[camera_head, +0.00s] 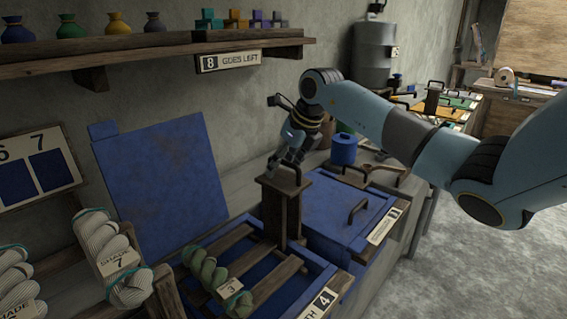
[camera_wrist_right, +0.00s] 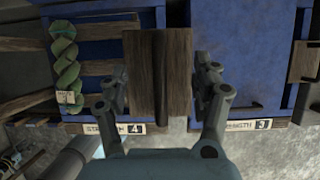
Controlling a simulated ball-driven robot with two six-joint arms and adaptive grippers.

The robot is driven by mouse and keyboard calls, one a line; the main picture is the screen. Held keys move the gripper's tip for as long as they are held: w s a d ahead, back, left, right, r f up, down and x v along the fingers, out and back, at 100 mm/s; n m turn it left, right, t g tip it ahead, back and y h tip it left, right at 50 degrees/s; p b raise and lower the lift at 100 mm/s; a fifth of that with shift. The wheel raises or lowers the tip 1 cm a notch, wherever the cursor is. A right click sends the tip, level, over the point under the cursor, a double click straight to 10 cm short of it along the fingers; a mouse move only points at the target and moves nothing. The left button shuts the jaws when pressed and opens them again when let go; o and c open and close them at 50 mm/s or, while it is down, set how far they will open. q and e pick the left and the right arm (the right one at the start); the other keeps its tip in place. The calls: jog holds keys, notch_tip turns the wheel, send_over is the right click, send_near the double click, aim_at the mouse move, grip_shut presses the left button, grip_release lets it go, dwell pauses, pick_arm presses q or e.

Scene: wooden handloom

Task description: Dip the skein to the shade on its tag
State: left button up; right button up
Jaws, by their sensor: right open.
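My right gripper (camera_head: 284,166) is open above a wooden block with a dark handle (camera_head: 280,205). In the right wrist view its fingers (camera_wrist_right: 166,76) stand on either side of the wooden block (camera_wrist_right: 145,60), and I cannot tell whether they touch it. A green twisted skein (camera_head: 205,266) with a tag reading 3 lies across wooden slats over the blue vat labelled 4 (camera_head: 325,300); it also shows in the right wrist view (camera_wrist_right: 66,60). An off-white skein (camera_head: 103,243) tagged SHADE 7 hangs at the left, with others beside it. My left gripper is out of view.
A blue lid (camera_head: 165,175) stands raised behind the open vat. A closed blue vat (camera_head: 335,205) with dark handles adjoins it; the wrist view shows its strength label 3 (camera_wrist_right: 262,124). A shelf (camera_head: 130,55) holds small bags and blocks above a sign reading "8 GOES LEFT" (camera_head: 229,60).

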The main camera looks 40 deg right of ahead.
jog(key=o, duration=0.5)
jog(key=shift+o, duration=0.2)
notch_tip(320, 180, up, 7)
jog(key=p, duration=0.4)
jog(key=shift+p, duration=0.3)
